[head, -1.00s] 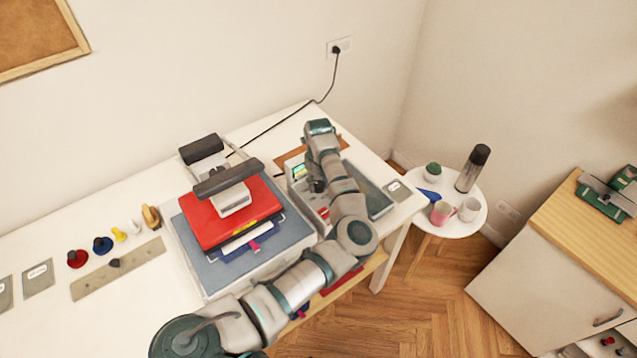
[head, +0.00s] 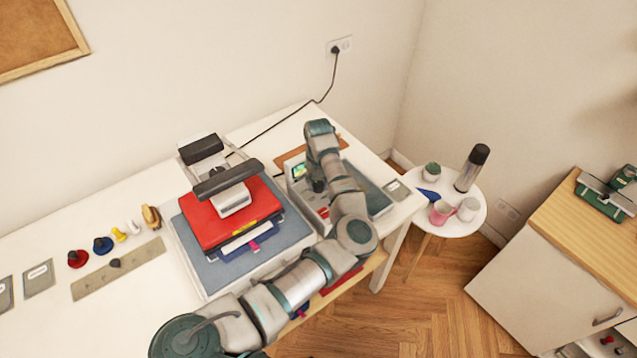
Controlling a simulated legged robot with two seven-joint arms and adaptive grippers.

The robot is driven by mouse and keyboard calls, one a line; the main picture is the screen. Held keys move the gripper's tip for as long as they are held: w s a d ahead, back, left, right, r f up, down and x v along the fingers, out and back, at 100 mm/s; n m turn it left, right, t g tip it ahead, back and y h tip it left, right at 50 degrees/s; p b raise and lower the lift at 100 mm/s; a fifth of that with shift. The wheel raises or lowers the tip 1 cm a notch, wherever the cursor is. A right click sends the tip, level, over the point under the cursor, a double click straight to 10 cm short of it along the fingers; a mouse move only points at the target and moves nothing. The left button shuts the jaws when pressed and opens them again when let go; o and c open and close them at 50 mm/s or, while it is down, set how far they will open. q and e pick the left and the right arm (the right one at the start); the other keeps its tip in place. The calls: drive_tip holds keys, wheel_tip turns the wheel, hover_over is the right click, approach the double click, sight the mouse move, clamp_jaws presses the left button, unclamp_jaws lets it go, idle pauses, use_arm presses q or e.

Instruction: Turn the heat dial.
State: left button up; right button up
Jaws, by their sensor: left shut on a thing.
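The heat press stands on the white table, with a red-topped stack (head: 218,222) on its grey lower bed (head: 190,250). Its control box (head: 297,170), with a small green-lit screen (head: 299,171), stands to the right of the press. My left arm reaches over from the bottom of the head view. My left gripper (head: 318,186) points down at the box's front, just right of the screen. It is shut on the heat dial, which its fingers and the arm hide. The dial's setting cannot be read. My right gripper is not in view.
Red, blue and yellow knobs (head: 102,245) and a grey strip (head: 118,268) lie at the table's left. A black cord (head: 290,117) runs to the wall socket. A round side table (head: 462,228) holds cups, a flask and a small plant. A wooden-topped cabinet stands right.

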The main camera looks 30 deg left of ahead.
sight(319, 184)
use_arm(q)
drive_tip(key=o, duration=1.1)
drive_tip(key=shift+d, duration=0.1)
drive_tip(key=shift+o, duration=0.2)
wheel_tip(319, 184, up, 12)
drive_tip(key=shift+w, duration=0.1)
